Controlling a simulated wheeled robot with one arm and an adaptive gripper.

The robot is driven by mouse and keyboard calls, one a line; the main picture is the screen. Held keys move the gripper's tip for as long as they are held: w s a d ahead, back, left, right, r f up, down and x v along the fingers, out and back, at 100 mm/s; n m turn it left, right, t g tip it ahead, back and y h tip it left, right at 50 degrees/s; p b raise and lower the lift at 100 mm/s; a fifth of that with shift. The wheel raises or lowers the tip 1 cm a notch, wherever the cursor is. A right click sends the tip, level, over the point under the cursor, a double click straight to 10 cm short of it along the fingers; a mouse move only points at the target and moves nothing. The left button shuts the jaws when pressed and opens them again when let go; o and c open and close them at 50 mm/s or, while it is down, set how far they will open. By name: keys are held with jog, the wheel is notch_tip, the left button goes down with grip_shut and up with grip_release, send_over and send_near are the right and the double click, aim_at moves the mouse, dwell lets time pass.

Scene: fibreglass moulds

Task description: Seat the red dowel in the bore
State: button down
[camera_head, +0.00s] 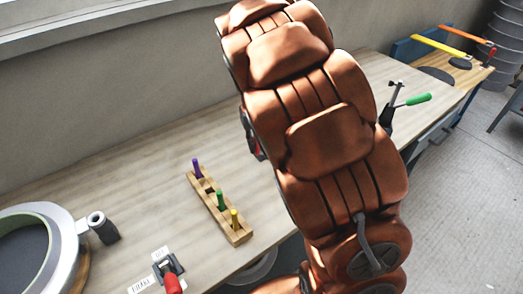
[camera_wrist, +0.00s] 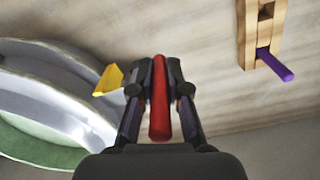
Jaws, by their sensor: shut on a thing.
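The red dowel (camera_wrist: 159,100) is between the fingers of my gripper (camera_wrist: 156,92) in the wrist view, lengthwise along the jaws. My gripper is shut on it. A wooden block (camera_head: 238,234) lies on the bench in the head view, with a purple dowel (camera_head: 197,169), a green dowel (camera_head: 220,200) and a yellow dowel (camera_head: 234,219) standing in it. A dark empty opening (camera_head: 208,187) shows between the purple and green ones. The block's end (camera_wrist: 249,48) and purple dowel (camera_wrist: 275,65) show at upper right in the wrist view, apart from my gripper. My arm hides the jaws in the head view.
A round mould (camera_head: 68,262) stands at the bench's left, beside a dark hollow cylinder (camera_head: 102,228). A red-handled lever (camera_head: 172,281) is at the front. A green-handled tool (camera_head: 408,101) stands right of my arm. A yellow object (camera_wrist: 108,80) shows left of my gripper.

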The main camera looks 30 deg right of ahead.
jog(key=s+d+r, duration=0.3)
jog(key=s+r, duration=0.1)
jog(key=s, duration=0.4)
jog(key=shift+m, duration=0.4)
jog(key=shift+w+d+f+p, duration=0.35)
jog(key=shift+w+f+p, duration=0.55)
jog(key=shift+w, duration=1.6)
jog(key=shift+w+d+f+p, duration=0.3)
jog(key=shift+w+f+p, duration=0.6)
jog(key=shift+w, duration=1.65)
jog(key=shift+w+d+f+p, duration=0.35)
jog(key=shift+w+f+p, duration=0.5)
jog(key=shift+w, duration=1.65)
jog(key=shift+f, duration=0.15)
jog(key=shift+f+b, duration=0.6)
jog(key=c, duration=1.2)
grip_release()
jog(key=shift+o, duration=0.2)
jog(key=shift+r, duration=0.1)
